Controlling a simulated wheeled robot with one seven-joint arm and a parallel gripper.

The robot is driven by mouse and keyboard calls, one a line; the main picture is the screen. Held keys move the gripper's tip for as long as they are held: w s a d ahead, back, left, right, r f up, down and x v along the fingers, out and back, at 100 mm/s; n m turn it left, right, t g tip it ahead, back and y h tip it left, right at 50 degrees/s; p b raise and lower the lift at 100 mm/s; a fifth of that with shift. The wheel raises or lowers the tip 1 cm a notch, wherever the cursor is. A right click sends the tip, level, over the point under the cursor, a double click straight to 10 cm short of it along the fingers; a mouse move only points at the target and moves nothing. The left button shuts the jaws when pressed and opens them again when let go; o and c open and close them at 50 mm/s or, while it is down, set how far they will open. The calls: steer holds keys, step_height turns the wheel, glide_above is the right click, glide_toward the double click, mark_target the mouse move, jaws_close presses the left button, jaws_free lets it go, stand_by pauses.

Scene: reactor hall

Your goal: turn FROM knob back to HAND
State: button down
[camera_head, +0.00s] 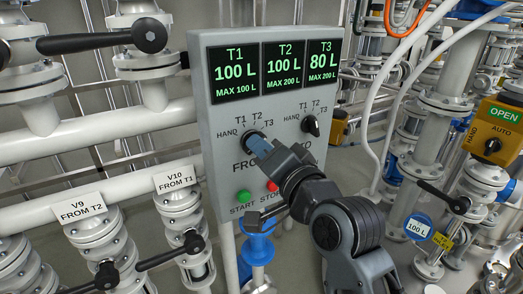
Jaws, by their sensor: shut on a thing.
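The control panel (220,150) is a grey box with three green displays reading T1 100 L, T2 100 L and T3 80 L. The FROM knob sits on its lower left, below the labels HAND, T1, T2 and T3. My gripper (255,141) is shut on the FROM knob and hides most of it, so I cannot read where its pointer stands. My arm comes in from the lower right and covers part of the FROM and TO labels. The black TO knob (311,125) is on the right, with its own HAND to T3 marks.
A green START button (243,197) and a red STOP button (272,186) are below the knobs, close to my arm. A yellow OPEN/AUTO box (496,129) and hanging white hoses are at right.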

steer(key=shift+f+n+b, duration=0.1)
steer(key=shift+n+b, duration=5.75)
steer(key=shift+n, duration=5.65)
steer(key=c, duration=1.2)
jaws_free()
steer(key=shift+o, duration=0.2)
steer(key=v, duration=0.7)
steer(key=shift+s+d+b, duration=0.25)
steer(key=shift+s+b, duration=0.05)
steer(key=shift+s, duration=0.05)
